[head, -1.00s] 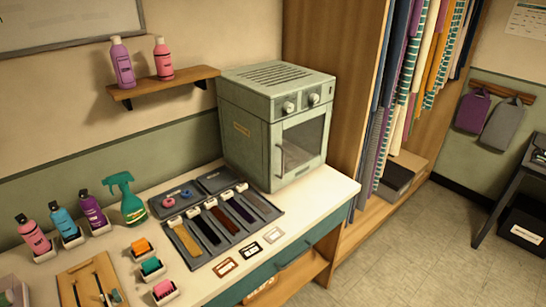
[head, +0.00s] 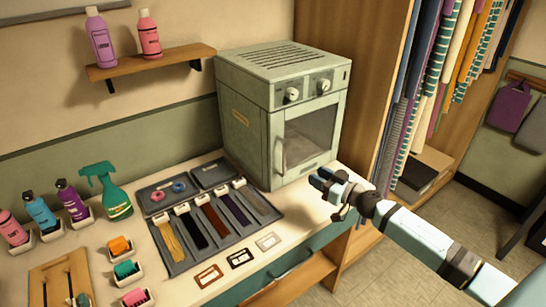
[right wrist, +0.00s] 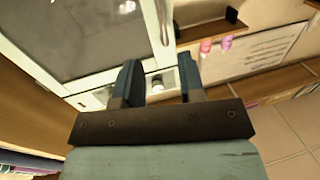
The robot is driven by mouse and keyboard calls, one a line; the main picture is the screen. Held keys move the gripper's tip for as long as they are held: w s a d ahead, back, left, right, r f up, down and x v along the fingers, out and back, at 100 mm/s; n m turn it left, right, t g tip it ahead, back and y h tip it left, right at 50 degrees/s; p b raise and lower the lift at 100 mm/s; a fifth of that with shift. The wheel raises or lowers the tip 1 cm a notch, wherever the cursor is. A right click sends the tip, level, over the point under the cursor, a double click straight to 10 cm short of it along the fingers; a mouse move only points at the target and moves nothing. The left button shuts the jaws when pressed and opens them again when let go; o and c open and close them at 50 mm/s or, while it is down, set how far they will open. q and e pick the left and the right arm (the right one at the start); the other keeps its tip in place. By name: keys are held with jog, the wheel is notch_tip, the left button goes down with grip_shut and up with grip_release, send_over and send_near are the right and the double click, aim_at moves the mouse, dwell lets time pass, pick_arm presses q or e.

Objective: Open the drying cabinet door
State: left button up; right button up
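The drying cabinet (head: 245,135) is a pale green box on the counter in the head view. Its windowed door (head: 308,135) is shut, with a vertical bar handle (head: 283,157) on the door's left side. My right gripper (head: 322,180) is in front of the cabinet's lower right front, to the right of the handle and apart from it. In the right wrist view its two fingers (right wrist: 158,82) are spread with nothing between them. The door (right wrist: 85,35) and the handle (right wrist: 159,20) show beyond the fingertips there.
A green spray bottle (head: 108,192) and several other bottles stand farther left. A wooden wardrobe panel (head: 365,90) rises close on the cabinet's right. A wall shelf (head: 150,63) holds two bottles.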

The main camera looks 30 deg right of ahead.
send_over(284, 174)
jog(key=shift+w+d+r+p, duration=0.1)
jog(key=shift+w+p, duration=0.2)
jog(key=shift+p, duration=0.1)
jog(key=shift+c, duration=0.3)
grip_shut()
